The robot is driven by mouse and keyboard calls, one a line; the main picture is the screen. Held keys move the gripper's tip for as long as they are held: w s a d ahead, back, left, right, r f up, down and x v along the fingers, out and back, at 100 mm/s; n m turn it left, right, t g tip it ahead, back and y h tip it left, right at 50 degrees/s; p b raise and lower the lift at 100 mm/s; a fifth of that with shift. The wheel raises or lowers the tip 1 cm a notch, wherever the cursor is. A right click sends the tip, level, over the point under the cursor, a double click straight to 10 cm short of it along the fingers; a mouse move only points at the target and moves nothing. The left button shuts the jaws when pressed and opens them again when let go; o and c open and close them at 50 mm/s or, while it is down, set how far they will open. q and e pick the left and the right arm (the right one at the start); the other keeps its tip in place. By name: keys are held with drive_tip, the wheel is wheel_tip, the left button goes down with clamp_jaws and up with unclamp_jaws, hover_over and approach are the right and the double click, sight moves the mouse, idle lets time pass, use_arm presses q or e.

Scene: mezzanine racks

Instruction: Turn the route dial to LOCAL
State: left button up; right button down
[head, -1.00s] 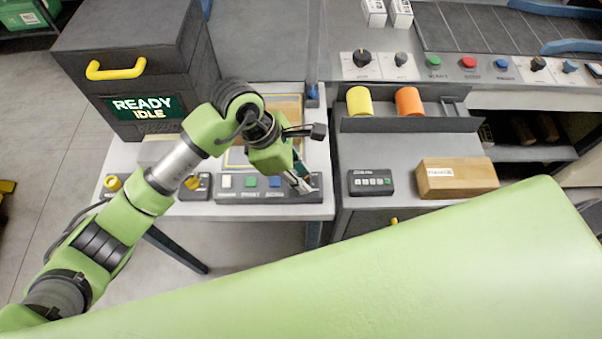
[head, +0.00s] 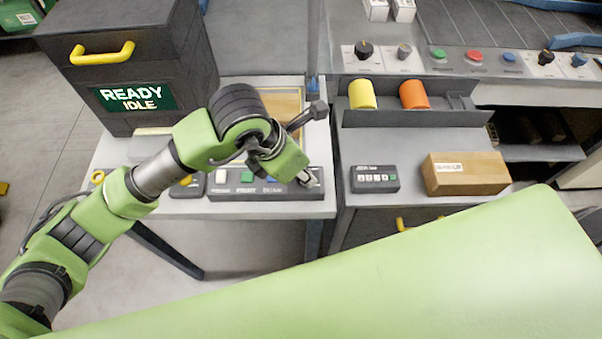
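Several dials sit on the sloped panel at the back: a black knob (head: 364,49), a grey knob (head: 404,51), another black knob (head: 546,57) and a blue knob (head: 578,60). Their labels are too small to read, so I cannot tell which is the route dial. My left gripper (head: 308,179) points down at the right end of the dark button strip (head: 265,194) on the left table. Its own wrist hides most of the fingers and whatever is under them. I cannot tell whether it is open or touching. My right gripper is out of view.
A dark machine (head: 130,65) with a READY IDLE screen stands at the left. A small keypad (head: 375,178) and a wooden block (head: 465,173) lie on the right table. Yellow (head: 362,95) and orange (head: 414,95) rolls stand behind. A large green surface fills the lower right.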

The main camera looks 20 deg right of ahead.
use_arm(q)
drive_tip(key=shift+n+t+b, duration=0.3)
drive_tip(key=shift+n+b, duration=0.3)
drive_tip(key=shift+n, duration=0.3)
drive_tip(key=o, duration=1.1)
drive_tip(key=shift+r, duration=0.15)
drive_tip(key=v, duration=1.2)
drive_tip(key=shift+s+d, duration=0.15)
